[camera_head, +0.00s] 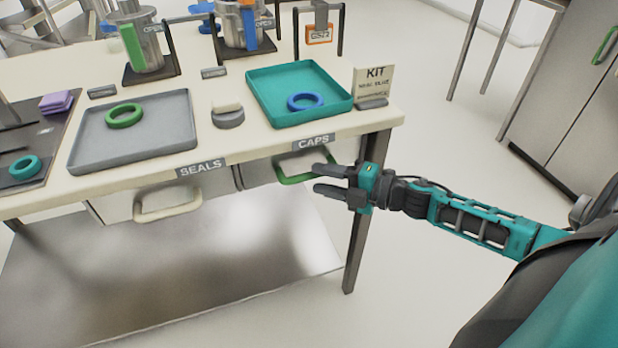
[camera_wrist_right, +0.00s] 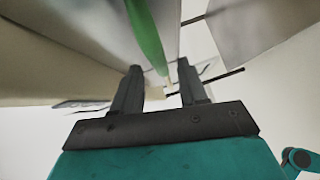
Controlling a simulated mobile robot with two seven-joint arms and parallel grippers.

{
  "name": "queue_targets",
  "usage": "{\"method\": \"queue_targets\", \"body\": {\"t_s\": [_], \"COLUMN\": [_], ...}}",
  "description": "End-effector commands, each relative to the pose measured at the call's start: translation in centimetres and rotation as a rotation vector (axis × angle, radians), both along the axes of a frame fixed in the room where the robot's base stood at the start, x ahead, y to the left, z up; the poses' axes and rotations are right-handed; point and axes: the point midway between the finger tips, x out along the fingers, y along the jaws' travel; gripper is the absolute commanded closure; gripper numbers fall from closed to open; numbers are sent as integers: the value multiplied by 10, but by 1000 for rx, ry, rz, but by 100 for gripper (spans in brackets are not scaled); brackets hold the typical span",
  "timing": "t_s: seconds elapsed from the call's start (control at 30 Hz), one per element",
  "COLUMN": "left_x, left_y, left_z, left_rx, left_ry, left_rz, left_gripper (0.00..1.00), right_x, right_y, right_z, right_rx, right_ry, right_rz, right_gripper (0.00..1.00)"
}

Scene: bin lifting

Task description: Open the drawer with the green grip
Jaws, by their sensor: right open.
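The drawer with the green grip (camera_head: 294,180) is under the table's right part, below the CAPS label (camera_head: 314,142). Its front (camera_head: 257,173) looks about flush with the neighbouring drawer. My right gripper (camera_head: 316,178) is open, with its two fingers pointing left at the right end of the green grip. In the right wrist view the green grip (camera_wrist_right: 147,38) runs between the lines of the two open fingers (camera_wrist_right: 160,80), near their tips. I cannot tell whether the fingers touch it. My left gripper is not in view.
A second drawer with a beige grip (camera_head: 168,205) is to the left under the SEALS label (camera_head: 201,169). The table leg (camera_head: 356,235) stands just below my right gripper. A teal tray (camera_head: 262,88) and a grey tray (camera_head: 88,148) lie on the tabletop.

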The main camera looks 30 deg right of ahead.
Motion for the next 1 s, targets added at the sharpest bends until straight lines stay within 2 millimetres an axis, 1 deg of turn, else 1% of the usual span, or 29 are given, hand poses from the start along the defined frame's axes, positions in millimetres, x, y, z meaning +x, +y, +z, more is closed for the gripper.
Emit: {"method": "queue_targets", "body": {"t_s": [0.03,0.1,0.3,0.47,0.7,1.0], "left_x": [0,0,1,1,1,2], "left_y": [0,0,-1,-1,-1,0], "left_z": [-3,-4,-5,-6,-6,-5], "left_rx": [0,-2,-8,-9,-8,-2], "left_ry": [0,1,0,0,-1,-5], "left_rz": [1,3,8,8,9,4], "left_gripper": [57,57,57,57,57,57], "right_x": [8,15,29,33,33,32], "right_y": [4,9,18,20,21,21], "right_z": [-1,-2,-5,-5,-5,-6], "right_rx": [1,-1,0,0,-1,1], "right_ry": [-3,-3,-1,0,1,1], "right_rz": [0,0,-1,-1,-1,-1], "right_gripper": [57,57,57,57,58,87]}}
